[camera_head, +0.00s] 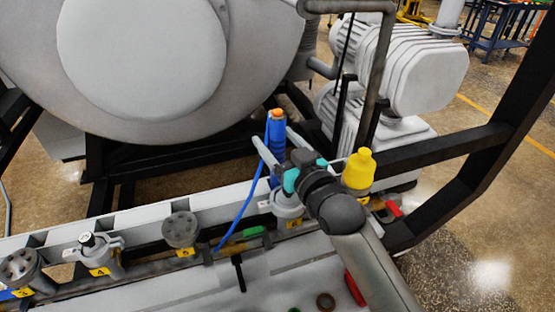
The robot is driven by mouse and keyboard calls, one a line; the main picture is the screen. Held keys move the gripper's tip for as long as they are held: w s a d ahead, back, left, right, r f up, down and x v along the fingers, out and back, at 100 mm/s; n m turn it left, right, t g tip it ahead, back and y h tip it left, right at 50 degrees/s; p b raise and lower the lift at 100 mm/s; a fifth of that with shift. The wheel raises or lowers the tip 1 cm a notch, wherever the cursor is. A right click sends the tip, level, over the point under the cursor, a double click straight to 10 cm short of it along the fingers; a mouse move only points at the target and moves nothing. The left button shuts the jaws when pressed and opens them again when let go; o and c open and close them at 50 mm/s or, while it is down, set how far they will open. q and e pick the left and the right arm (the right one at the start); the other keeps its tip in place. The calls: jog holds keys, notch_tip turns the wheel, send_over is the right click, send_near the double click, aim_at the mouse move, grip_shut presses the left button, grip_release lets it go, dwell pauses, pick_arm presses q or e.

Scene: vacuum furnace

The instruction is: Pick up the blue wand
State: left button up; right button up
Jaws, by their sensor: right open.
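The blue wand (276,133) stands upright near the middle of the view, with an orange tip on top and a blue cable hanging to its lower left. Its lower part is partly hidden by my gripper; a grey fitting shows below. My right gripper (273,137) comes in from the lower right. Its two grey fingers are open, one on each side of the wand in the picture. I cannot tell whether either finger touches it. My left gripper is not in view.
A yellow-capped fitting (359,169) stands just right of my right gripper. Several numbered fittings, such as a grey round one (181,230), line the rail (140,212) to the left. The large grey furnace vessel (140,60) and a ribbed pump (415,72) rise behind.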

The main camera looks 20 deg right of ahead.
jog(key=shift+c, duration=0.4)
grip_shut()
dwell(0.4)
